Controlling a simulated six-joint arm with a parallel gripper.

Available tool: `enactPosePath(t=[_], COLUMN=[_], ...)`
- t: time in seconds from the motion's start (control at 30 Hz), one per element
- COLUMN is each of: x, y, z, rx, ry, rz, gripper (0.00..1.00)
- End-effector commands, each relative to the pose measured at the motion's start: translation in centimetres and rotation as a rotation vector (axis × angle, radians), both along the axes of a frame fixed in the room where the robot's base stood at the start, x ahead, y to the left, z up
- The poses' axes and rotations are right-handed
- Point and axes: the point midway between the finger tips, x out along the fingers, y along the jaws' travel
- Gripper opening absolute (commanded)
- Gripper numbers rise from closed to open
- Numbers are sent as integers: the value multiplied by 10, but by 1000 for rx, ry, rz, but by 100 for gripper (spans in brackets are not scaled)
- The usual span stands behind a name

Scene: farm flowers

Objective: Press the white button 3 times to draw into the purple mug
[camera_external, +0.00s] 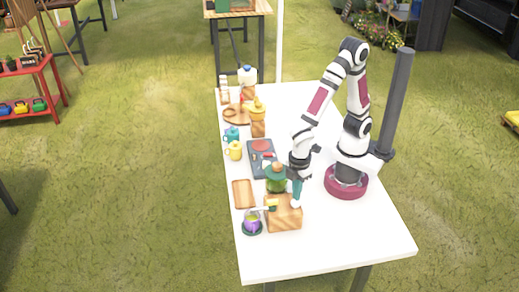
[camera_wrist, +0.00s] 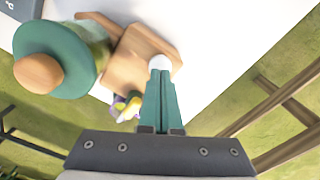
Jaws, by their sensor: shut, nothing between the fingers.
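The white button (camera_wrist: 158,62) sits on the top of a wooden block (camera_wrist: 128,62); it also shows in the external view (camera_external: 295,204). My gripper (camera_wrist: 160,72) is shut and empty, its teal fingertips pointing down at the button. The tips overlap the button's edge in the wrist view, and I cannot tell whether they touch it. In the external view my gripper (camera_external: 297,194) is right above the block. The purple mug (camera_external: 252,225) stands on a dark round base left of the block, under a yellow spout (camera_external: 270,204). In the wrist view it is partly hidden by the spout.
A green jar with a teal lid (camera_external: 275,171) stands behind the block. A wooden tray (camera_external: 243,194), a dark hot plate (camera_external: 262,158), yellow and teal mugs and a wooden-based grinder line the table's left side. The table's near end (camera_external: 330,250) is clear.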

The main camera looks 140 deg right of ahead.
Motion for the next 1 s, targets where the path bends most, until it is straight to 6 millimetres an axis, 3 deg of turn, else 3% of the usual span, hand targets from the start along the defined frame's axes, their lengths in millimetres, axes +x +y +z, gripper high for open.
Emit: enactPosePath(t=[1.0], x=[0], y=[0], z=[-24], rx=[0], ry=[0], rz=[0], gripper=[0])
